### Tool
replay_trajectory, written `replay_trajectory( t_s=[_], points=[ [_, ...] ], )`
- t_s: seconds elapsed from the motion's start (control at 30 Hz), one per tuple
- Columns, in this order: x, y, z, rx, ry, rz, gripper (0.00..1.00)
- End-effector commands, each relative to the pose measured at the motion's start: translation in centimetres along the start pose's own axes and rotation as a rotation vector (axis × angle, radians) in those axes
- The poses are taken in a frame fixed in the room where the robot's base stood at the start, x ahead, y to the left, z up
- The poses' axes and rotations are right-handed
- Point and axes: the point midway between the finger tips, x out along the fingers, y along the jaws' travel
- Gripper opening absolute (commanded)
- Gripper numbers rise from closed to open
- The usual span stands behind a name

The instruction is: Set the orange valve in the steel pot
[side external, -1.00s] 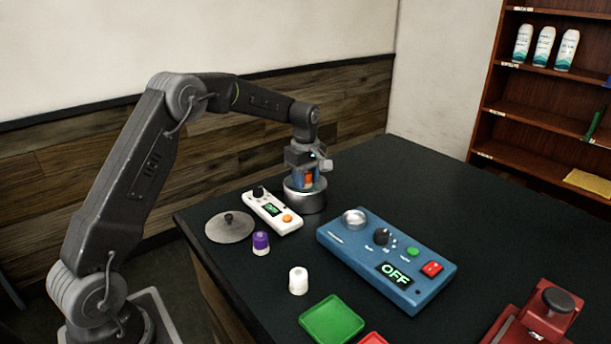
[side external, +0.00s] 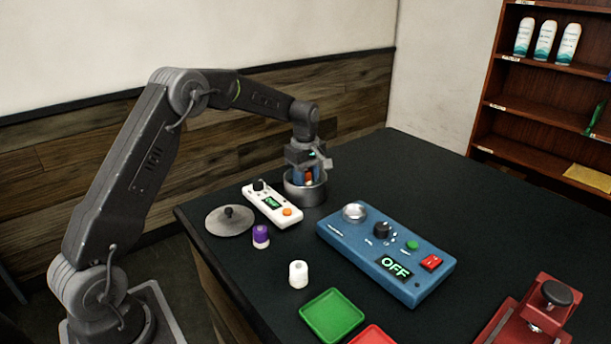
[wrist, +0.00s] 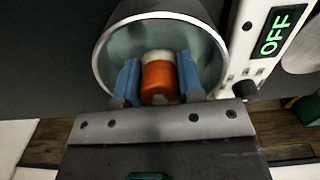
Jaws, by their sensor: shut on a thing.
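The orange valve (wrist: 158,78), orange with a white end, is between the blue fingers of my gripper (wrist: 160,80) in the wrist view. My gripper is shut on it. The steel pot (side external: 305,194) stands on the dark table below my gripper in the side view, and its rim surrounds the fingertips in the wrist view (wrist: 105,50). The valve and fingertips are inside the pot's mouth. I cannot tell whether the valve touches the pot's bottom. In the side view only a little of the orange shows between my fingers.
A white device (side external: 272,206) reading OFF in the wrist view stands close beside the pot. A grey lid (side external: 229,222), purple-topped valve (side external: 261,237), white valve (side external: 298,274), blue unit (side external: 385,255), green tray (side external: 332,315) and red press (side external: 530,318) are nearby. The table behind the blue unit is clear.

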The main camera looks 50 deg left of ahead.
Motion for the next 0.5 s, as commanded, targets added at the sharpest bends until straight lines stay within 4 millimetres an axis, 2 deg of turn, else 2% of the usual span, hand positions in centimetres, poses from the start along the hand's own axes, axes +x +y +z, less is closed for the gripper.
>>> replay_trajectory(
  t_s=[0.5],
  points=[
    [1.5, 0.0, 0.0, 0.0, 0.0, 0.0, 0.07]
  ],
)
